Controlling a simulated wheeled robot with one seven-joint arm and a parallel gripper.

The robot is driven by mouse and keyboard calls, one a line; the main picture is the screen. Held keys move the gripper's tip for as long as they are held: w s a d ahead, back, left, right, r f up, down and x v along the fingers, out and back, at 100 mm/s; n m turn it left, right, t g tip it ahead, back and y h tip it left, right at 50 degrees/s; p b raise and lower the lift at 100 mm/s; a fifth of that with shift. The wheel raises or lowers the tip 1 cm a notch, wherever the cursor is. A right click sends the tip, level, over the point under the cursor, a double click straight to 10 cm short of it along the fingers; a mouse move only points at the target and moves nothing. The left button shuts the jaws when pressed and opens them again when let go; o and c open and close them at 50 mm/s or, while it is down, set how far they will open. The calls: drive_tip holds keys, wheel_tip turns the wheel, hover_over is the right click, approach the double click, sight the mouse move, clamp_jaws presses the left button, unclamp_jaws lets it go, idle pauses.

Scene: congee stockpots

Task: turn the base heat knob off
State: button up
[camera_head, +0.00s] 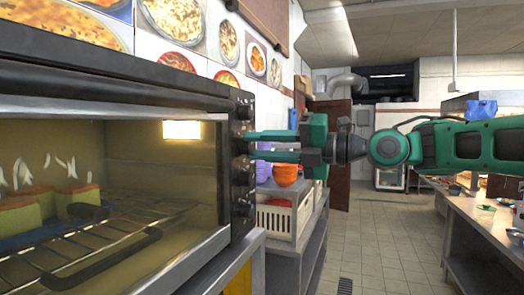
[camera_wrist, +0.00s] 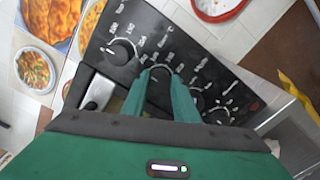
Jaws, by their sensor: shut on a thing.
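The oven's black control panel (camera_head: 238,185) is on its right side and carries a column of round knobs. My gripper (camera_head: 250,145) reaches the panel from the right, its two green fingers at the upper middle of the column. In the wrist view the fingertips (camera_wrist: 162,78) are shut on a knob (camera_wrist: 162,70), which they partly hide. One knob (camera_wrist: 122,50) is to the left of the held one, and others (camera_wrist: 218,115) are to the right. The labels are too small to tell which is the base heat knob.
The oven (camera_head: 110,110) holds a wire rack and yellowish blocks behind its glass. A white crate (camera_head: 290,215) and orange bowls (camera_head: 286,175) stand on a shelf behind my gripper. A counter (camera_head: 480,230) is at the right. The tiled aisle (camera_head: 385,245) between is clear.

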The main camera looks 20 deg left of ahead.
drive_tip(key=shift+w+f+n, duration=0.15)
drive_tip(key=shift+f+n, duration=0.05)
drive_tip(key=shift+n, duration=0.2)
drive_tip(key=o, duration=1.1)
drive_tip(key=shift+c, duration=0.2)
drive_tip(key=shift+r, duration=0.1)
drive_tip(key=d, duration=1)
drive_tip(key=shift+s+d, duration=0.4)
drive_tip(key=shift+s, duration=0.05)
